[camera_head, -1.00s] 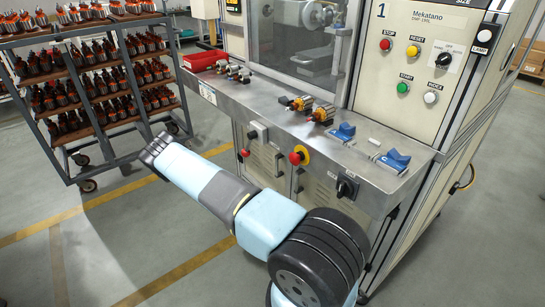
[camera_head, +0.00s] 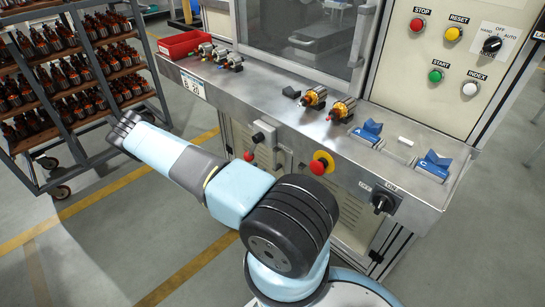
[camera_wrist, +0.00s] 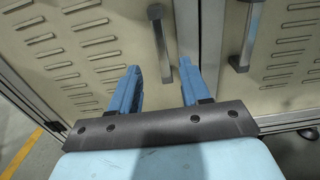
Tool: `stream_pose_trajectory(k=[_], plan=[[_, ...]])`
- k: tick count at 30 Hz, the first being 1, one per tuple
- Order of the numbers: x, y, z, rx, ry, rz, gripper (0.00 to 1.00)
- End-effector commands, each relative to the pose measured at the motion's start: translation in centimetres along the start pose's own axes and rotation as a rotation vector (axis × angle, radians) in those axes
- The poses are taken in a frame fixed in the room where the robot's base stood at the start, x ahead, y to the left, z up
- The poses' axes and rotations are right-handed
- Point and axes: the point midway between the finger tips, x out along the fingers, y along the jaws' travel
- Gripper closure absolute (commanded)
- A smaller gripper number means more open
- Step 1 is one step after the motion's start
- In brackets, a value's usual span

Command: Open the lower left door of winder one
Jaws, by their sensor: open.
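The lower left door (camera_wrist: 85,50) of the winder is a beige vented panel, shut, and fills the left of the wrist view. Its grey bar handle (camera_wrist: 161,45) runs upright near the door's right edge. My gripper (camera_wrist: 158,80) is open, with blue fingers pointing at the door. In the picture the handle's lower end lies between the fingers; I cannot tell how deep it sits or whether they touch. The neighbouring door (camera_wrist: 285,50) is shut too, with its own handle (camera_wrist: 246,36). The head view shows part of the winder's vented front (camera_head: 264,153), but my gripper is hidden there.
The winder's steel shelf (camera_head: 275,110) juts out above the doors, with a red emergency button (camera_head: 319,166) and a black rotary switch (camera_head: 383,203) on its front. A rack of armatures (camera_head: 75,90) stands at the left. The floor (camera_head: 120,225) between is clear.

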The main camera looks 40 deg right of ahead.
Motion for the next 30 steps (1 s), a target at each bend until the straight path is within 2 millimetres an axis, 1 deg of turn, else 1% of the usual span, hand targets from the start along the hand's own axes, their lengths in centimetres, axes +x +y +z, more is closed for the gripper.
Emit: stream_pose_trajectory(k=[3,12,18,24,30], plan=[[2.0,-0.1,0.0,0.000,0.000,-0.002,0.53],[7.0,0.1,0.0,0.001,0.000,0.003,0.53],[9.8,0.3,0.0,0.001,0.001,0.005,0.53],[11.3,0.3,0.0,0.002,0.001,0.007,0.53],[11.7,0.3,0.0,0.001,0.001,0.008,0.53]])
